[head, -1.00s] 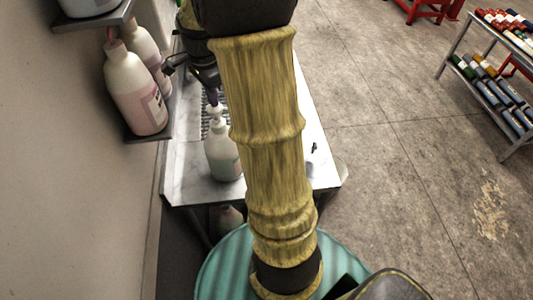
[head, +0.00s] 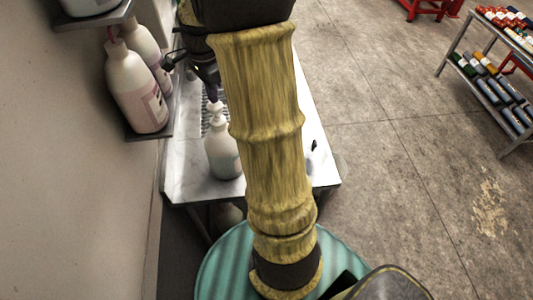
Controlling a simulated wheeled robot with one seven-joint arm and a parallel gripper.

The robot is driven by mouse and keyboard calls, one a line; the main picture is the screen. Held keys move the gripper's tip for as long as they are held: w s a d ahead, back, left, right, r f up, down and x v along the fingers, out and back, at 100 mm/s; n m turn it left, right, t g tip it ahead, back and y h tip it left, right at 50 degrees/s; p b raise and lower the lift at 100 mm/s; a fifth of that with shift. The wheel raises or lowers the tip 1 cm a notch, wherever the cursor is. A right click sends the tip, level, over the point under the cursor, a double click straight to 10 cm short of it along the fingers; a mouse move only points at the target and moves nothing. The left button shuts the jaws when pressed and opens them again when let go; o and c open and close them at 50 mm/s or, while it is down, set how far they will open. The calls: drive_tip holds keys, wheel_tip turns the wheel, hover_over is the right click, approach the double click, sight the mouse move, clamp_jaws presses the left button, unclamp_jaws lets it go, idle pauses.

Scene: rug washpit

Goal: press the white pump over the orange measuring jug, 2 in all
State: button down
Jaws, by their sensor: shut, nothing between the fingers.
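A white pump bottle (head: 222,156) stands upright on the pale worktop, left of my arm. Its white pump head (head: 215,107) points up just beneath my gripper (head: 212,92). My gripper is small and dark in this view, shut and empty, with its tip at or just above the pump head. I cannot tell whether they touch. The orange measuring jug is not visible; my thick yellow arm covers much of the worktop.
Large bottles (head: 136,88) stand on a wall shelf (head: 150,133) close to the left of my gripper. The worktop (head: 195,188) has a bare front strip. A rack (head: 490,85) of bottles stands at the right, across open floor.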

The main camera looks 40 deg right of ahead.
drive_tip(key=shift+f+b, duration=1.15)
drive_tip(key=shift+f, duration=0.7)
drive_tip(key=shift+r, duration=0.15)
drive_tip(key=shift+r+p, duration=1.9)
wheel_tip(320, 180, up, 6)
drive_tip(key=p, duration=0.5)
